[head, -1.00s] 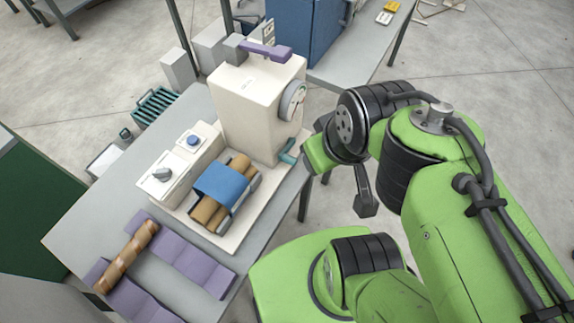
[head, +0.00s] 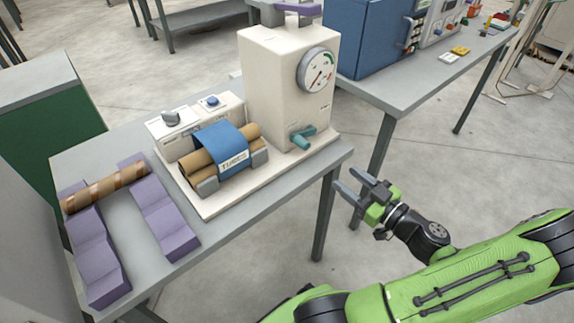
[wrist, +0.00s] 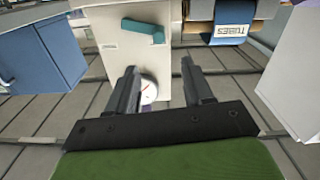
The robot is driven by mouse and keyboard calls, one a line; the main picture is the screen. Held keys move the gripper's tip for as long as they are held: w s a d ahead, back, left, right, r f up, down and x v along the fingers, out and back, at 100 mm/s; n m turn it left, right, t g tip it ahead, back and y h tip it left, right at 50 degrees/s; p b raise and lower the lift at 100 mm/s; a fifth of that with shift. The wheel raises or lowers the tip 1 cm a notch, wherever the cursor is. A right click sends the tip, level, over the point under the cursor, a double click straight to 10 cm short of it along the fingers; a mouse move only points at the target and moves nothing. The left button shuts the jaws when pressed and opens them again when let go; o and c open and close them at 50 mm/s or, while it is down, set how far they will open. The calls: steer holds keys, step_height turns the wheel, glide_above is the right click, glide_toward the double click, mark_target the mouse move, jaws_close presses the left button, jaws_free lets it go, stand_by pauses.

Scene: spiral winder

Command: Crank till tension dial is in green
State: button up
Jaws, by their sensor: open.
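The winder (head: 278,85) is a cream upright box on a base at the table's right end. Its round tension dial (head: 317,70) faces right, with a green band at upper right and a red needle; the exact reading is too small to tell. A teal crank (head: 302,137) sits low on the same face. My gripper (head: 356,189) is open and empty, right of the table edge, below and apart from the crank. In the wrist view the crank (wrist: 144,30) is ahead at the top, and the dial (wrist: 149,90) shows between the fingers.
Cardboard tubes under a blue "TUBES" band (head: 219,147) lie on the winder's base. A striped tube (head: 104,187) rests on purple cradles (head: 165,217) at left. A table with a blue cabinet (head: 370,40) stands behind. Floor right of the table is open.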

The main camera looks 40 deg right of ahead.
mark_target(307, 148)
steer(key=w+b, duration=0.1)
steer(key=w, duration=1.5)
steer(key=shift+a, duration=0.15)
steer(key=shift+s, duration=0.1)
jaws_close()
